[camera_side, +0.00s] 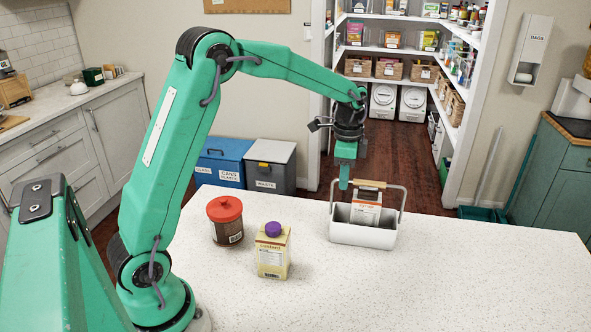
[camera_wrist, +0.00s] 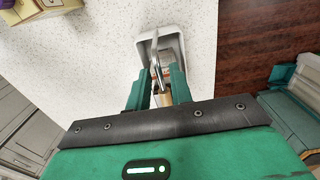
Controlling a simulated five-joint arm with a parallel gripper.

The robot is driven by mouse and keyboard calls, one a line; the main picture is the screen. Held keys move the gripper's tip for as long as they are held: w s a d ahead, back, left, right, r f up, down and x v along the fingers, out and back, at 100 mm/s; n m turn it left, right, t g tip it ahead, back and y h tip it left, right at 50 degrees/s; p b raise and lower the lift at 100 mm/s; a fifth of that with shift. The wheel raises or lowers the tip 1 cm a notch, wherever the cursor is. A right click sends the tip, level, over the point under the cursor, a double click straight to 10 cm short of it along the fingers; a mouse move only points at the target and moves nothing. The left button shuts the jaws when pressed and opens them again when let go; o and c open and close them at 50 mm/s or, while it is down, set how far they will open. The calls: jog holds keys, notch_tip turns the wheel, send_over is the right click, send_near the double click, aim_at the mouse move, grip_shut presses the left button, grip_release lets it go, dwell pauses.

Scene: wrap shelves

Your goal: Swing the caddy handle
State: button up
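The caddy is a white tub (camera_side: 362,235) on the speckled counter, with a wire handle that has a wooden grip (camera_side: 371,184). The handle stands up over the tub. A white and orange packet (camera_side: 366,213) stands in the tub. My gripper (camera_side: 344,184) points down at the handle's left part in the side view. In the wrist view my gripper (camera_wrist: 160,82) has its two fingers apart, with the wooden grip (camera_wrist: 163,99) between them. The tub (camera_wrist: 176,40) shows beyond the fingertips. Whether a finger touches the handle is hard to tell.
A brown jar with a red lid (camera_side: 226,222) and a yellow carton with a purple cap (camera_side: 273,252) stand left of the caddy. The counter (camera_side: 450,285) is clear in front and to the right. Its far edge lies just behind the caddy.

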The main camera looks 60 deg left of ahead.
jog(key=shift+r, duration=2.9)
jog(key=shift+s+r, duration=0.1)
jog(key=shift+r, duration=0.05)
jog(key=s+d+r+n+t, duration=0.2)
jog(key=s+r, duration=0.1)
jog(key=s, duration=0.4)
jog(key=s+d+r+n+t, duration=0.1)
jog(key=s+d+r+n, duration=0.15)
jog(key=s, duration=0.45)
jog(key=s+d+f+n+t, duration=0.2)
jog(key=s+n, duration=0.2)
jog(key=s, duration=0.7)
jog(key=shift+s+f+t, duration=0.2)
jog(key=shift+s+t, duration=0.1)
jog(key=shift+n, duration=0.25)
dwell(0.6)
